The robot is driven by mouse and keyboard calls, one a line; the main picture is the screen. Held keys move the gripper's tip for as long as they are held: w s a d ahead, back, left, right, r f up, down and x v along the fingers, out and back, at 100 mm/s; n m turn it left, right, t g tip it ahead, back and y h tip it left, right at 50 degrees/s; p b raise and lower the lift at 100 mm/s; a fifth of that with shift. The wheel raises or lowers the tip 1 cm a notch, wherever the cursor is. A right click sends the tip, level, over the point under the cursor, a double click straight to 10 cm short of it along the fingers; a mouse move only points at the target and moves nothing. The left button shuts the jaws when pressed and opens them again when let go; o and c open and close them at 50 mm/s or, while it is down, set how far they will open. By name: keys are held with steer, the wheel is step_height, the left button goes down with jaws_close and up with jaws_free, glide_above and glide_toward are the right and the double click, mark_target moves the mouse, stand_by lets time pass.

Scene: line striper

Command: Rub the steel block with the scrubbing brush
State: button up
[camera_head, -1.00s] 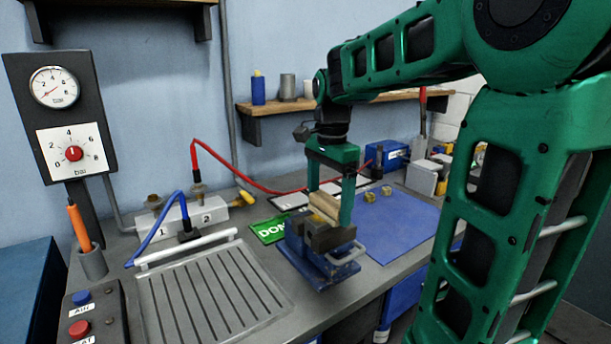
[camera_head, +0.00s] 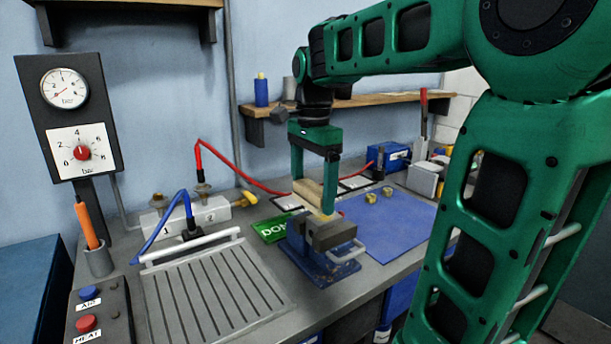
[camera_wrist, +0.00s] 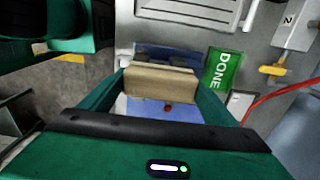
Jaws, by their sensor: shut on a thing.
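My gripper (camera_head: 313,190) is shut on the scrubbing brush (camera_head: 308,191), which has a pale wooden back. The brush is tilted, with yellowish bristles at its lower right end just above the vise. The blue vise (camera_head: 312,264) stands at the bench's front edge. Grey metal (camera_head: 333,236) shows at its top; I cannot clearly tell the steel block from the jaws. In the wrist view the brush (camera_wrist: 160,83) spans between the fingers and hides most of the vise (camera_wrist: 165,52). Whether the bristles touch the metal is unclear.
A green DONE card (camera_head: 270,229) lies behind the vise. A slatted grey tray (camera_head: 215,285) is to the left and a blue mat (camera_head: 395,225) to the right. Red (camera_head: 235,174) and blue (camera_head: 160,230) hoses run from the manifold at the back.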

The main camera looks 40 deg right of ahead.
steer(key=shift+r, duration=1.85)
steer(key=shift+s, duration=0.1)
